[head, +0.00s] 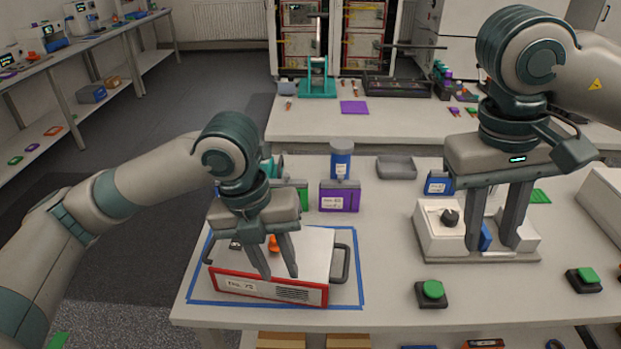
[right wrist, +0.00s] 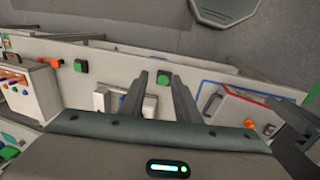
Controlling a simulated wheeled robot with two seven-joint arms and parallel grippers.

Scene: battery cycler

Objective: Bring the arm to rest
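My left gripper (head: 281,262) hangs over the red-fronted box with the white top (head: 314,252). My right gripper (head: 488,248) points down at the white device with the dark knob (head: 433,236). Its fingers are apart, and a small blue part (head: 486,237) shows between or behind them; I cannot tell whether they touch it. In the right wrist view the right fingers (right wrist: 163,82) are spread over the pale device (right wrist: 118,101).
Blue tape (head: 361,275) frames the red-fronted box. A purple box (head: 339,196), a blue cylinder (head: 341,160) and a grey tray (head: 397,168) stand behind it. Green buttons (head: 433,289) (head: 587,275) sit near the front edge. The table between the box and device is mostly clear.

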